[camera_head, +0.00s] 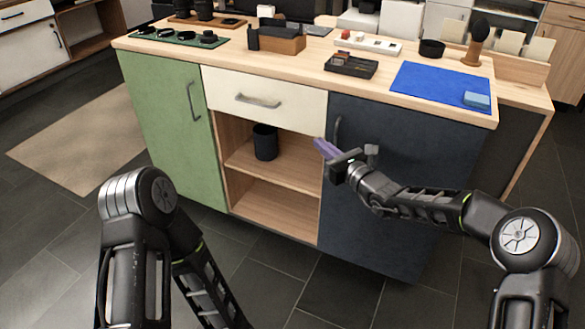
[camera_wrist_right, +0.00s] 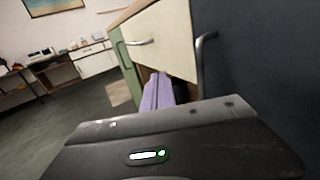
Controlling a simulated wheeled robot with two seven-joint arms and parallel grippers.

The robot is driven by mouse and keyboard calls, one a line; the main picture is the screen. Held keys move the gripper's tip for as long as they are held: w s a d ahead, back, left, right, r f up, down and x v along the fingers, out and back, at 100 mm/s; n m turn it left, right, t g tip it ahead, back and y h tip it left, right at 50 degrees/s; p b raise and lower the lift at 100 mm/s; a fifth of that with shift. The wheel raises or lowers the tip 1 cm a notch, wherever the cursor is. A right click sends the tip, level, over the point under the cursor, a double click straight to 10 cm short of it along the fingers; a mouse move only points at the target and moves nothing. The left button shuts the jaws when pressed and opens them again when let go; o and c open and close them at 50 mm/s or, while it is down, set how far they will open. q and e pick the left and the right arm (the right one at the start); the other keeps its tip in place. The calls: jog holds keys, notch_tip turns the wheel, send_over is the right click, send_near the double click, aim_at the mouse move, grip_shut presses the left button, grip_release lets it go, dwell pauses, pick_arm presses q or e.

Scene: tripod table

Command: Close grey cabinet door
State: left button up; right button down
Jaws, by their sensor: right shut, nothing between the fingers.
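The dark blue-grey cabinet door (camera_head: 385,190) is at the right of the cabinet, with a bar handle (camera_head: 337,131) near its upper left edge. It looks flush or nearly so; I cannot tell if a small gap remains. In the right wrist view the door (camera_wrist_right: 265,60) fills the right side, with its handle (camera_wrist_right: 204,55) beside the white drawer front. My right gripper (camera_head: 319,143) has purple fingers, shut and empty, in front of the door's left edge, just left of and below the handle. The fingers (camera_wrist_right: 158,92) also show in the wrist view. My left gripper is not in view.
A green door (camera_head: 170,125) with a handle stands at the left. A white drawer (camera_head: 262,100) sits above an open shelf (camera_head: 270,200) holding a black cup (camera_head: 265,142). The wooden countertop (camera_head: 330,82) carries a blue mat (camera_head: 435,85), trays and small items. Dark floor tiles lie in front.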

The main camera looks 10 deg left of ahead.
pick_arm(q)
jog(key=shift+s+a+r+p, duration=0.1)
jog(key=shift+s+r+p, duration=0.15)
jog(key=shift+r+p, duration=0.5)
pick_arm(e)
jog(key=s+a, duration=0.4)
jog(key=s, duration=0.5)
jog(key=shift+s+a, duration=0.15)
jog(key=shift+a, duration=0.2)
